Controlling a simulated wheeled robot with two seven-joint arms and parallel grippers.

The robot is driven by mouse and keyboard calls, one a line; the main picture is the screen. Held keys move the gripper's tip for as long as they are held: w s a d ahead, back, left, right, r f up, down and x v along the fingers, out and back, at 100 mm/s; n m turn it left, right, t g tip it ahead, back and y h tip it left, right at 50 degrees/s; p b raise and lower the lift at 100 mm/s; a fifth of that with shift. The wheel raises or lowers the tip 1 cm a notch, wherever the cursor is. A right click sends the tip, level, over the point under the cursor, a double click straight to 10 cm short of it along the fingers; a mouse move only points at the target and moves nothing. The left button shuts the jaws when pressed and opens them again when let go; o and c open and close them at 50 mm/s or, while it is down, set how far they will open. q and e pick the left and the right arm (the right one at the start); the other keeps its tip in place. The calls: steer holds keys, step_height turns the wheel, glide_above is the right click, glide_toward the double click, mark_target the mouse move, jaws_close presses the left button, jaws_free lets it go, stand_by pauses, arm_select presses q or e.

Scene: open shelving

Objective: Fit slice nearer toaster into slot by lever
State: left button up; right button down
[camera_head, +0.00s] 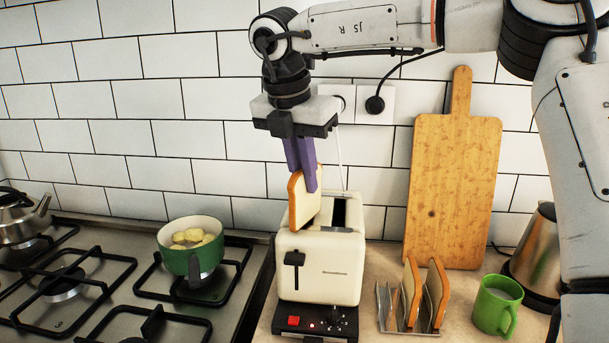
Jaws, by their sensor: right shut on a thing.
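The cream toaster (318,265) stands on the worktop with its dark lever (294,272) at the left of its front face. My right gripper (304,188) points down above the toaster, its purple fingers shut on a bread slice (296,207). The slice is upright over the left slot, on the lever side, and hides that slot. I cannot tell whether its lower edge is inside the slot or just above it. The right slot (339,213) shows dark and empty. My left gripper is not in view.
A metal rack (384,308) right of the toaster holds two bread slices (411,290). A green mug (497,305), a kettle (538,255) and a leaning wooden board (453,190) stand further right. A hob with a green pot (190,262) is at left.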

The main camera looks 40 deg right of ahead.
steer(key=shift+f, duration=0.35)
steer(key=c, duration=2)
jaws_free()
steer(key=shift+r, duration=0.1)
steer(key=shift+o, duration=0.8)
steer(key=shift+r, duration=0.25)
steer(key=v, duration=0.4)
steer(key=shift+r+p, duration=0.1)
steer(key=shift+p, duration=0.3)
steer(key=p+v, duration=0.2)
steer(key=v, duration=0.6)
